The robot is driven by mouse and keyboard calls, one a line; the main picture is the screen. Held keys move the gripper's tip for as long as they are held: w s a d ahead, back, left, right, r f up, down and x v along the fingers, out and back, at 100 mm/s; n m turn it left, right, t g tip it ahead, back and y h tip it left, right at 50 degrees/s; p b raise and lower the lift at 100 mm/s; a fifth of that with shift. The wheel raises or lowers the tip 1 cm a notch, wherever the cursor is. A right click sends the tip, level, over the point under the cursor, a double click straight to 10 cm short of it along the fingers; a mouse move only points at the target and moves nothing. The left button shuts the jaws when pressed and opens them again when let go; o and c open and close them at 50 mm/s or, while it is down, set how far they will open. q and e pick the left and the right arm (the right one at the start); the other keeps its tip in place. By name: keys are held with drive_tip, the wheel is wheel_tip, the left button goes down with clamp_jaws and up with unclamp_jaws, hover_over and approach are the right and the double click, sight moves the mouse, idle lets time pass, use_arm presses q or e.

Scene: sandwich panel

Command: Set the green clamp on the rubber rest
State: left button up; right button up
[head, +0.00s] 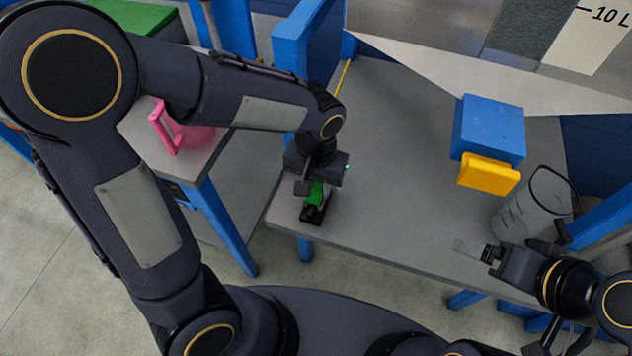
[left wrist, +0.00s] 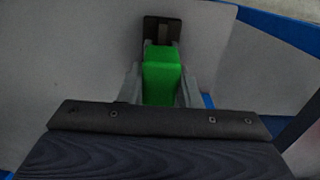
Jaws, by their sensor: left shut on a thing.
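The green clamp (head: 315,193) is between the fingers of my left gripper (head: 314,188), near the front left corner of the grey table. In the left wrist view the green clamp (left wrist: 161,78) sits between the two grey fingers of my left gripper (left wrist: 160,90), which is shut on it. A small black piece, which looks like the rubber rest (head: 318,213), lies just below the clamp; it also shows beyond the clamp in the left wrist view (left wrist: 162,24). I cannot tell whether the clamp touches it. My right gripper (head: 478,250) is at the table's front right; its finger gap is unclear.
On the grey table (head: 400,190) stand a blue block (head: 488,127) with a yellow part (head: 488,173) and a clear jug (head: 535,208) at the right. A pink object (head: 180,130) is on a side table at the left. The middle of the table is clear.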

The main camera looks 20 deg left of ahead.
sight(315, 183)
use_arm(q)
drive_tip(key=shift+f+b, duration=0.45)
drive_tip(key=shift+f, duration=0.15)
drive_tip(key=o, duration=1.2)
drive_tip(key=shift+c, duration=0.2)
wheel_tip(315, 183, up, 8)
drive_tip(key=shift+p, duration=0.75)
drive_tip(key=s+a+r+n+t+h+p, duration=0.2)
drive_tip(key=s+a+r+t+p, duration=0.3)
drive_tip(key=s+a+r, duration=0.5)
drive_tip(key=shift+s+a+r+t+h+p, duration=0.35)
drive_tip(key=shift+s+h+p, duration=0.55)
drive_tip(key=shift+s+p, duration=0.25)
